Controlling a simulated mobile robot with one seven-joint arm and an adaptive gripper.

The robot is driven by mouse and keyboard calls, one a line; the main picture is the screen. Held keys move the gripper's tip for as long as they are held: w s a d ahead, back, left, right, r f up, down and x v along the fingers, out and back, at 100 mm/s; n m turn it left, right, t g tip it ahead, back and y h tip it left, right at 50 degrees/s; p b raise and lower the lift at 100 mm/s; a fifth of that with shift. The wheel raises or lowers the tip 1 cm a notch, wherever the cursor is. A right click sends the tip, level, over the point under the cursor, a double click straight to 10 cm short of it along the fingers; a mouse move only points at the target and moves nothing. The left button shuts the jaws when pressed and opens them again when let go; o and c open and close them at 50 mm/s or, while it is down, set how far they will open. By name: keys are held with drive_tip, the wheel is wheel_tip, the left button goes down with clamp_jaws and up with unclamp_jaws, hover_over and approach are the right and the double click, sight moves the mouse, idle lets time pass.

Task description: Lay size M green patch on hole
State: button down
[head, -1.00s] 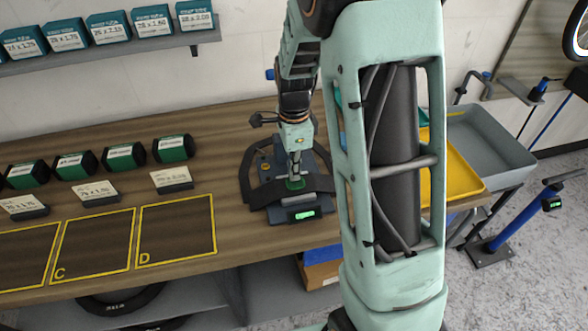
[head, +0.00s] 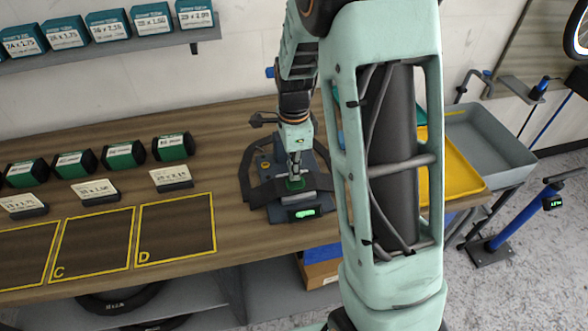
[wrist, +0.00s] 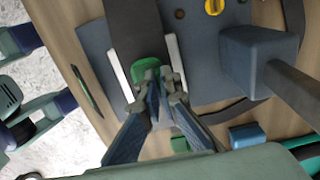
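A green patch (head: 295,184) is at the black tube strip (head: 265,194) on the dark repair stand (head: 283,212). In the wrist view the patch (wrist: 147,66) shows at my fingertips, over the black strip (wrist: 133,28) between two pale bars. My gripper (head: 295,172) points down at the stand. In the wrist view its fingers (wrist: 160,84) are close together and appear shut on the patch. The hole is not visible; the patch and fingers cover that area. I cannot tell whether the patch is pressed flat on the tube.
A green-lit display (head: 304,213) is on the stand's front. Labelled green-and-black boxes (head: 122,155) and yellow-outlined squares (head: 176,228) lie left on the bench. A yellow tray (head: 455,170) and grey bin (head: 490,140) are at the right. A blue clamp stand (head: 515,215) stands on the floor.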

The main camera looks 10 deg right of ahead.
drive_tip(key=c, duration=2.1)
unclamp_jaws()
wheel_tip(320, 180, up, 12)
